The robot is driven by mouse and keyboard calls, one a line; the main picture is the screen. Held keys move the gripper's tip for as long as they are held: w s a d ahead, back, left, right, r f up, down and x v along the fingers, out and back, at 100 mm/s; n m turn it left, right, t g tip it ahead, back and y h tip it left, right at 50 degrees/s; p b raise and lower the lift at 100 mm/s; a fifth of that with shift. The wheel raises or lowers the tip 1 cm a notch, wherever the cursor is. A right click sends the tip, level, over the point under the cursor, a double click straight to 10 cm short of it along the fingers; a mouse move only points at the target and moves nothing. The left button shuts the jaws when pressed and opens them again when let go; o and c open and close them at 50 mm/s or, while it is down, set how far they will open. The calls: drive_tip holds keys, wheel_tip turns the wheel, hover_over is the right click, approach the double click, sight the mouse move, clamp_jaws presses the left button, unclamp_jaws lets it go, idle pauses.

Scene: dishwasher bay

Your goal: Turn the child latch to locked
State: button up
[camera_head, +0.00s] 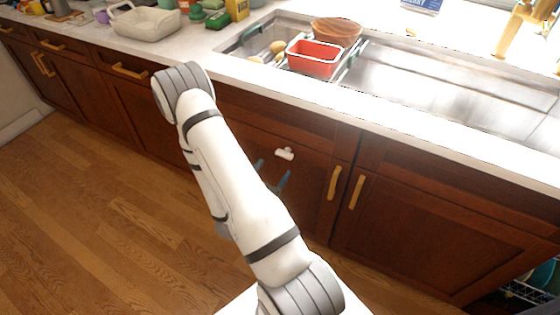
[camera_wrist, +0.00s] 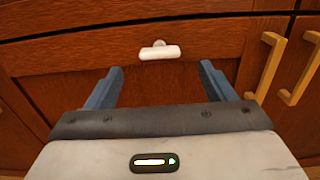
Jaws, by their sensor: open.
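The child latch (camera_head: 285,153) is a small white piece on the dark red-brown cabinet front below the sink. In the wrist view the latch (camera_wrist: 160,51) has a wide bar lying horizontally, with a small round knob at its top. My gripper (camera_wrist: 160,72) is open and empty, with its two blue fingers apart. The latch appears between and just beyond the fingertips, with no contact visible. In the head view my gripper (camera_head: 272,172) shows only partly behind my white arm, just below and left of the latch.
Brass handles (camera_head: 334,183) stand on the cabinet doors right of the latch. Above is the white counter (camera_head: 400,115) with a sink holding a red container (camera_head: 314,58) and a brown bowl (camera_head: 337,31). A dish rack (camera_head: 525,292) shows at lower right. The wooden floor (camera_head: 90,220) at left is clear.

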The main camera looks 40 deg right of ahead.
sight(283, 156)
drive_tip(key=shift+x, duration=3.15)
drive_tip(key=shift+c, duration=0.3)
